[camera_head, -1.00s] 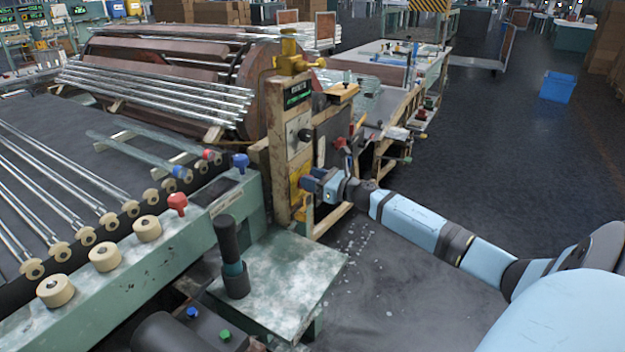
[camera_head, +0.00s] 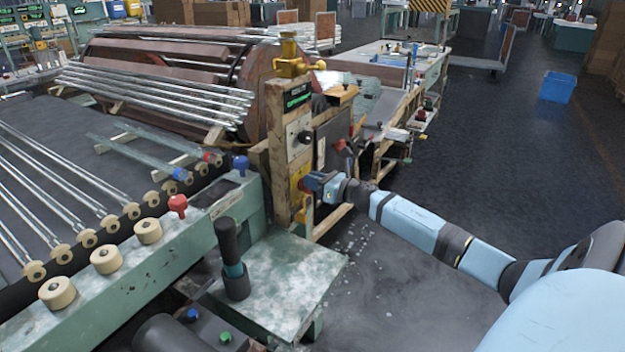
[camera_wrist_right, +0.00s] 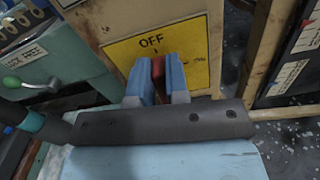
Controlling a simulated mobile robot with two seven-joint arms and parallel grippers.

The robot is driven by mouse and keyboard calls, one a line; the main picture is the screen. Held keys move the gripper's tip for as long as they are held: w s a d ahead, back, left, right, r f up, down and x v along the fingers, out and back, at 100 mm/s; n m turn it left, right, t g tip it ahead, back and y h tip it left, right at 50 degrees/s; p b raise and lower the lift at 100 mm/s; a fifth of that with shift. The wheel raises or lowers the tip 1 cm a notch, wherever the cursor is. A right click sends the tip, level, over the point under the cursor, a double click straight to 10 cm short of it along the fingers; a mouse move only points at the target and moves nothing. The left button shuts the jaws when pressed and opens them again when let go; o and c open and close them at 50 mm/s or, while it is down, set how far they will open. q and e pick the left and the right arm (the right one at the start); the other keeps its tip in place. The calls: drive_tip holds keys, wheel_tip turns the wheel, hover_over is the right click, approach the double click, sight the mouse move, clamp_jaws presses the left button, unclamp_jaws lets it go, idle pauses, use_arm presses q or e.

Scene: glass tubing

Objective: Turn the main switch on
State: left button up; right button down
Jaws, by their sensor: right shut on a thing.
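The main switch is a red handle (camera_wrist_right: 158,68) on a yellow plate (camera_wrist_right: 188,38) in the right wrist view. The word OFF is printed above it; a second label at its right is partly hidden by a finger. My right gripper (camera_wrist_right: 157,80) has its two blue fingers on either side of the red handle, shut on it. In the head view my right gripper (camera_head: 309,184) reaches from the right to the yellow plate (camera_head: 297,177), low on the worn wooden post (camera_head: 277,125). The handle is mostly hidden there. My left gripper is not in view.
The post also carries a green-lit display (camera_head: 298,94) and a black knob (camera_head: 304,136). A dark cabinet (camera_head: 333,138) stands just right of it. A green machine bench (camera_head: 285,275) with a black upright handle (camera_head: 228,245) is at front left. Open floor lies at right.

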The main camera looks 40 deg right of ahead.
drive_tip(key=shift+d+r+m+p, duration=0.15)
drive_tip(key=shift+m+p, duration=0.2)
drive_tip(key=shift+m, duration=0.45)
use_arm(q)
drive_tip(key=p, duration=0.3)
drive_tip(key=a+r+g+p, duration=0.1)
drive_tip(key=p, duration=0.3)
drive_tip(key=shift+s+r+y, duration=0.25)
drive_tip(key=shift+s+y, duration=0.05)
use_arm(e)
drive_tip(key=m, duration=0.5)
drive_tip(key=d+f+m, duration=0.1)
drive_tip(key=m, duration=0.3)
drive_tip(key=f+m, duration=0.1)
drive_tip(key=m, duration=0.4)
drive_tip(key=shift+w+d+f+m, duration=0.25)
drive_tip(key=shift+w+d+m, duration=0.05)
drive_tip(key=c, duration=1.1)
unclamp_jaws()
drive_tip(key=shift+s+f, duration=0.1)
use_arm(q)
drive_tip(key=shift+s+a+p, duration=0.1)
drive_tip(key=shift+p, duration=0.4)
use_arm(e)
drive_tip(key=v, duration=1.3)
drive_tip(key=shift+s+d, duration=0.15)
drive_tip(key=shift+s, duration=0.15)
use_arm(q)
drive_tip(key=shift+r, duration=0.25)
